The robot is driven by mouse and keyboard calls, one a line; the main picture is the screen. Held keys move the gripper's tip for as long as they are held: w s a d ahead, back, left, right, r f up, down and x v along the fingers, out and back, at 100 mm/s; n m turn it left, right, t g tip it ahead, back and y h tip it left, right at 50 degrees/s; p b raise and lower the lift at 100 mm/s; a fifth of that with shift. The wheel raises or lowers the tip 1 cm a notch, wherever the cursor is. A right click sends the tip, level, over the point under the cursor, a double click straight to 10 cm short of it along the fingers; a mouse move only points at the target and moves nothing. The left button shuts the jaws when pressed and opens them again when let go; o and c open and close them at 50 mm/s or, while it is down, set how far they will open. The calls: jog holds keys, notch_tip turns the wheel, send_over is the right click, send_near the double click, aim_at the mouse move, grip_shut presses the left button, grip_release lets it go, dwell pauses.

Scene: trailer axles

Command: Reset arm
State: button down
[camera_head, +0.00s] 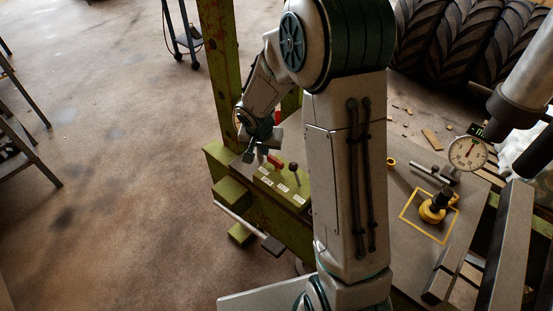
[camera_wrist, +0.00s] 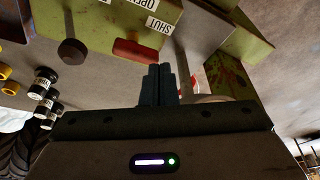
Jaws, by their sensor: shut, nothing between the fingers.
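My arm reaches up through the middle of the head view and bends down to the left. My gripper (camera_head: 250,156) is by the green control box (camera_head: 284,187) on the green press frame, just left of its levers. In the wrist view my gripper (camera_wrist: 158,72) has its fingers together and empty. A red-handled lever (camera_wrist: 140,50) appears just beyond the fingertips; whether they touch it I cannot tell. A dark round knob (camera_wrist: 72,50) hangs to its left. The box bears white labels, one reading SHUT (camera_wrist: 159,25).
A grey bench (camera_head: 400,262) at right holds a yellow and black part (camera_head: 433,209) inside a yellow outline. A dial gauge (camera_head: 467,153) and a large cylinder stand beyond. Big tyres (camera_head: 465,40) are at the back. A metal bar (camera_head: 240,222) sticks out left; the left floor is mostly clear.

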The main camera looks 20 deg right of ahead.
jog(key=shift+f, duration=0.1)
dwell(0.3)
jog(key=s+d+r+n, duration=0.1)
jog(key=s+r+n, duration=0.1)
jog(key=s+r, duration=0.6)
jog(key=s+d+r+n+y, duration=0.1)
jog(key=s+r+n, duration=0.2)
jog(key=s+r, duration=0.5)
jog(key=s, duration=0.7)
jog(key=shift+s+d+r, duration=0.15)
jog(key=shift+r, duration=0.05)
